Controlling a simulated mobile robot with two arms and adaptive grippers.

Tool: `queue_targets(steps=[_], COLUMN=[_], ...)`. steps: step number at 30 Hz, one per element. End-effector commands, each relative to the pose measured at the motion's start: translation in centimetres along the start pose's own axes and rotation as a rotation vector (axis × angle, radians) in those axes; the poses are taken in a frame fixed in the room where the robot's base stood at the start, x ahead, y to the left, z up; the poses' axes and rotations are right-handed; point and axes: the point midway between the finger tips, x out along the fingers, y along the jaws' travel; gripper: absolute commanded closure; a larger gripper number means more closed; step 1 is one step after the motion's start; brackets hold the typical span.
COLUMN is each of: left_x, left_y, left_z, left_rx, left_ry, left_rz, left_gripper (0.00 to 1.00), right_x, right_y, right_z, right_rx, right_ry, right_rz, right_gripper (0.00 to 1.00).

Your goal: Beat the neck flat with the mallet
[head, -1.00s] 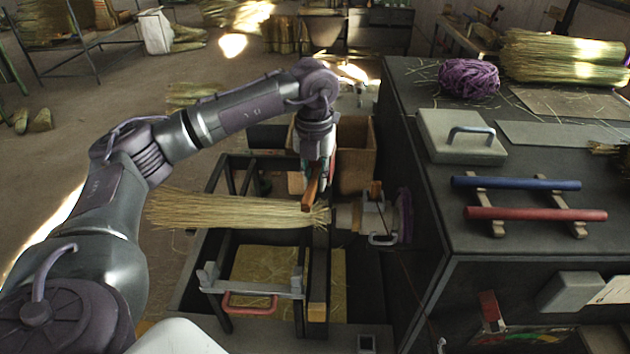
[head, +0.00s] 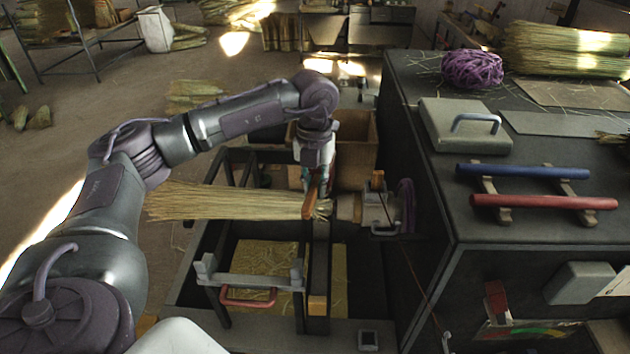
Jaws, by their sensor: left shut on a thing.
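A bundle of pale broom straw (head: 235,202) lies across the dark frame, its bristles fanned to the left. Its neck (head: 324,209) is at the right end, beside a grey clamp-like fixture (head: 380,214). My left gripper (head: 316,172) points down above the neck, shut on the brown wooden mallet (head: 309,200). The mallet's lower end is at the neck and overlaps it in the head view; whether it touches cannot be told. The gripper's fingers partly hide the mallet's upper part. My right gripper is not in view.
A dark bench (head: 425,190) on the right bears purple twine (head: 472,70), a grey handled block (head: 465,127), a blue bar (head: 522,171) and a red bar (head: 545,202). A cardboard box (head: 357,145) stands behind the neck. A red-handled piece (head: 248,298) sits in front of the straw.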

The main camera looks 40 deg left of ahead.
Motion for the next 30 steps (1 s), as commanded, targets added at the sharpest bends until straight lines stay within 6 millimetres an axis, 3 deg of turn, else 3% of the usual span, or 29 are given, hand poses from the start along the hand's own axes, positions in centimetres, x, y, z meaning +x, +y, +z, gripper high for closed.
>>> queue_targets(steps=[1, 4, 6, 15, 25, 30], left_x=[3.2, 6.4, 5.0, 2.0, 1.6, -2.6], left_y=[0.0, 0.1, 0.0, 0.0, 0.0, -0.2], left_z=[0.0, 0.1, 0.2, 0.1, 0.1, 0.2], left_rx=[0.000, 0.000, 0.000, 0.000, 0.000, -0.001], left_ry=[0.002, 0.000, -0.004, -0.003, -0.002, 0.008], left_rz=[0.000, 0.000, -0.002, -0.001, -0.001, -0.003], left_gripper=[1.00, 1.00, 1.00, 1.00, 1.00, 1.00], right_x=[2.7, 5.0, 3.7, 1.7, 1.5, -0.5], right_y=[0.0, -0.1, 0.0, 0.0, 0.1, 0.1], right_z=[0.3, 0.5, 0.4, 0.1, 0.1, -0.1], right_rx=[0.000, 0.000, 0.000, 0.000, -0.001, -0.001], right_ry=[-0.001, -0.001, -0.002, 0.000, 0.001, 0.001], right_rz=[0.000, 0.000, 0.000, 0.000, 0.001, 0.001], right_gripper=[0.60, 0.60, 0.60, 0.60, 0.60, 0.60])
